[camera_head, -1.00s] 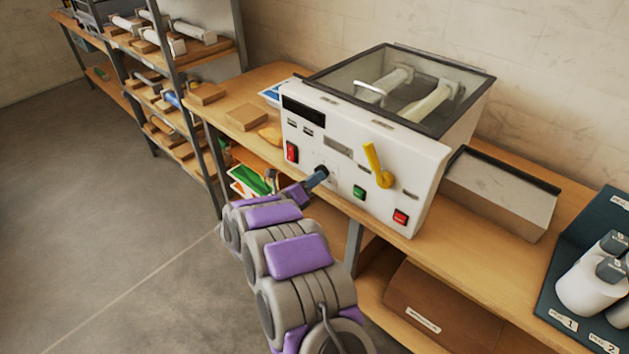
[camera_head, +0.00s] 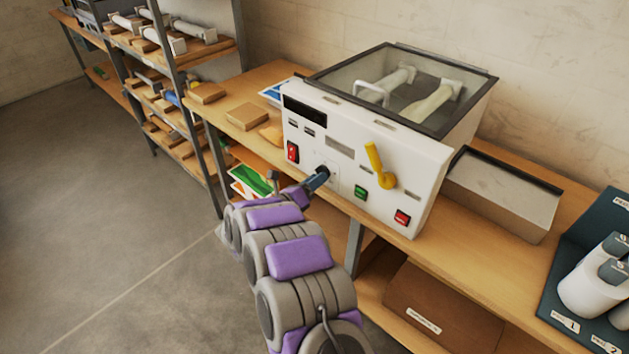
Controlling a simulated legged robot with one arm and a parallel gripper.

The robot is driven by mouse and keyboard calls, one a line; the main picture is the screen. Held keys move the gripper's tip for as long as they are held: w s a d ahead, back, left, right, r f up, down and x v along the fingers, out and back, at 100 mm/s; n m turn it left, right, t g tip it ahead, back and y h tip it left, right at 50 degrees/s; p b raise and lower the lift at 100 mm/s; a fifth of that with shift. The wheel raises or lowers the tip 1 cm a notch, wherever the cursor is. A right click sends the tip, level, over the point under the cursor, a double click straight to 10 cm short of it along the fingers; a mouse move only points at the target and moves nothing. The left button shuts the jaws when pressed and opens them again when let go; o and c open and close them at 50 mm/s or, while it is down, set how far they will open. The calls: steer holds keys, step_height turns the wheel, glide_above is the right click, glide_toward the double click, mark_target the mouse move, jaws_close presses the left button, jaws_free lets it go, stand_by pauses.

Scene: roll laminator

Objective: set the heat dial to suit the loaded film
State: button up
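The roll laminator (camera_head: 335,122) is a white machine with a clear, dark-framed lid, standing on a wooden bench. Two pale film rolls (camera_head: 428,105) lie under the lid. My gripper (camera_head: 321,175) is at the lower middle of the front panel, at a small dark knob that looks like the heat dial (camera_head: 325,171). The gripper's tip overlaps the knob, and the fingers are too small to tell open from shut. The dial's marking and setting cannot be read. A yellow lever (camera_head: 378,166) sits to the right of it.
A red switch (camera_head: 292,152), a green button (camera_head: 361,192) and a red button (camera_head: 402,217) are on the same panel. A grey-topped box (camera_head: 500,192) stands right of the machine. Numbered white rolls rest on a dark board (camera_head: 563,283). A shelf rack (camera_head: 175,80) stands at left.

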steer(key=shift+o, duration=0.3)
steer(key=shift+r, duration=0.15)
steer(key=shift+s, duration=0.1)
steer(key=p+v, duration=0.2)
steer(key=v, duration=1.5)
steer(key=shift+a+p, duration=0.2)
steer(key=shift+p, duration=0.15)
